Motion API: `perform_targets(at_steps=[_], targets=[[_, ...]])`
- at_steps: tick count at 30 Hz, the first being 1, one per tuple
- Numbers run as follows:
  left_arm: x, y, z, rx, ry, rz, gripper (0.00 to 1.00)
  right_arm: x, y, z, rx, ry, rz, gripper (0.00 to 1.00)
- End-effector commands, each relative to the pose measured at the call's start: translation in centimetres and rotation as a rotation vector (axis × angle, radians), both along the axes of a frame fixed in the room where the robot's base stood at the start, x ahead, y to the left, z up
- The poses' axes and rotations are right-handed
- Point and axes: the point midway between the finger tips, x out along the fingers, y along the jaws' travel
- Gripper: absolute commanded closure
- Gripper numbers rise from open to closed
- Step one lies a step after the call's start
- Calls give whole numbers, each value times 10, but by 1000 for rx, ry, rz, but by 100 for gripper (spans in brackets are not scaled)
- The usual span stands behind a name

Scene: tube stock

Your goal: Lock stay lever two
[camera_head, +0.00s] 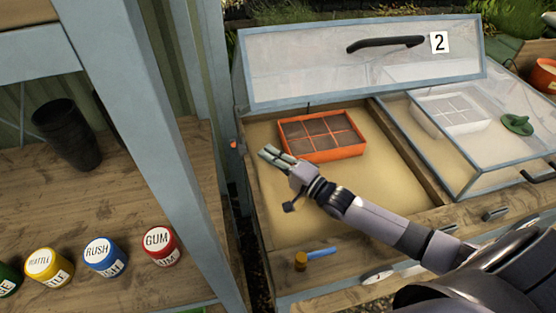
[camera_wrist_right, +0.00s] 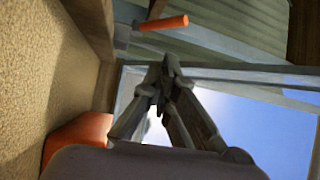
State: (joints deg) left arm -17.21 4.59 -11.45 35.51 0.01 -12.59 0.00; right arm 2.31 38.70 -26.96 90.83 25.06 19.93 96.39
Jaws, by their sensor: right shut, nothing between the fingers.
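The lid marked 2 (camera_head: 360,62) stands raised at the back of the left bay, with a dark handle on it. A small orange grip (camera_head: 233,145), which looks like the stay lever's end, shows at the bay's left edge. It also shows in the right wrist view (camera_wrist_right: 163,23), lying nearly level beyond the fingertips. My right gripper (camera_head: 268,155) is shut and empty over the bay, to the right of the orange grip and apart from it. Its closed fingertips (camera_wrist_right: 165,65) show in the wrist view. My left gripper is out of view.
An orange seed tray (camera_head: 323,157) sits on the sand close behind my right gripper. A blue-handled item (camera_head: 318,253) lies at the front. The right bay's glass lid (camera_head: 500,160) is down. A blue-grey post (camera_head: 150,120) and shelf with labelled pots stand left.

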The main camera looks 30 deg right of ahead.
Motion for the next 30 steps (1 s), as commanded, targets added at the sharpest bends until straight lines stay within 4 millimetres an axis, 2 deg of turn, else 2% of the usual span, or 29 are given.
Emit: perform_targets(at_steps=[3, 9, 25, 30], targets=[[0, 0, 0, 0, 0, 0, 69, -18, -8, -3, 1, 3, 1, 100], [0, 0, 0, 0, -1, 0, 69, -30, -14, -3, 0, -1, 1, 100], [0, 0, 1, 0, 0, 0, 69, -31, -14, -3, 2, -1, 1, 100], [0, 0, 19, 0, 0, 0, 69, -30, -14, 16, 1, -2, 1, 100]])
